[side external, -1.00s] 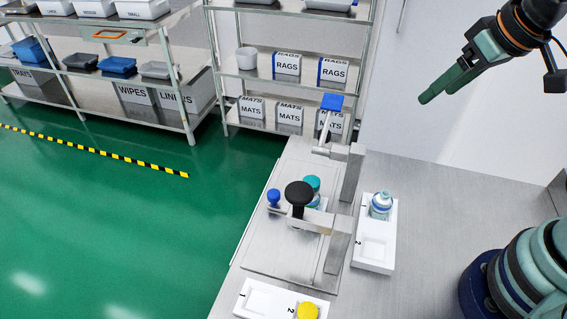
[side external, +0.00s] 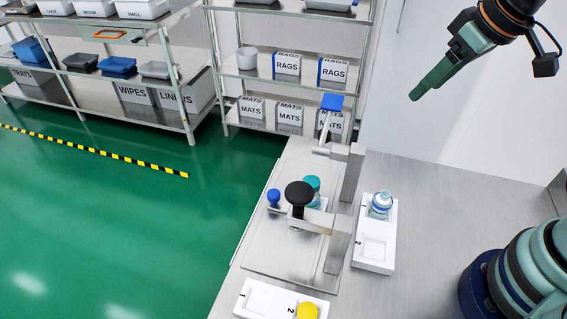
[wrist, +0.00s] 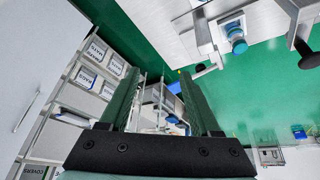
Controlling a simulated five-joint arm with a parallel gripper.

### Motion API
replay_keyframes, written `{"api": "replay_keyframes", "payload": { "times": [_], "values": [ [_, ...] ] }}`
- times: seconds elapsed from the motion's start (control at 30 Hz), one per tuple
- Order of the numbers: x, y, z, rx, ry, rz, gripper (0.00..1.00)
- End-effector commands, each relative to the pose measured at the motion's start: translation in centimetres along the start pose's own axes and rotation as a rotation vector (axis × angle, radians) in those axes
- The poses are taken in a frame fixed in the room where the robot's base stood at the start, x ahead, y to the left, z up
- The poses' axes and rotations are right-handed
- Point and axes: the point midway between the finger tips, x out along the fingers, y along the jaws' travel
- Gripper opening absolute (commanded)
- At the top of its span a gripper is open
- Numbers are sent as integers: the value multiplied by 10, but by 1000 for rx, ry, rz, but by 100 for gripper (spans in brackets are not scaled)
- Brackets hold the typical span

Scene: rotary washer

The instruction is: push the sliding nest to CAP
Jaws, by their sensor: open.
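The fixture (side external: 262,250) is a steel plate near the bench's left edge. A bottle with a teal cap (side external: 313,183) stands on it, and the sliding nest under it is mostly hidden. A blue knob (side external: 273,196) is just left of the bottle. A black round knob (side external: 299,194) on a metal arm partly covers the bottle. A blue square paddle (side external: 332,102) stands at the fixture's far end. I cannot read a CAP mark. My gripper (side external: 414,96) is open and empty, raised well right of the fixture; its fingers (wrist: 160,85) are apart in the wrist view.
A white tray (side external: 373,260) right of the fixture holds a bottle (side external: 380,205) in one pocket; its other pocket is empty. A front white tray (side external: 262,300) holds a yellow cap (side external: 307,312). Metal posts (side external: 338,247) stand along the fixture's right side. The bench right of the trays is clear.

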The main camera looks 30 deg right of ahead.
Motion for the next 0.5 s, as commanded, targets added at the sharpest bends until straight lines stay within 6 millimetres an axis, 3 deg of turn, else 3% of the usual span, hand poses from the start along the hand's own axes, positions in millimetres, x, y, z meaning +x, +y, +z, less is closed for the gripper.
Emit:
{"api": "replay_keyframes", "payload": {
  "times": [0.2,0.5],
  "values": [
    [18,-45,-42,-347,-105,-75,64],
    [64,-127,-79,-839,-226,-193,64]
  ]
}}
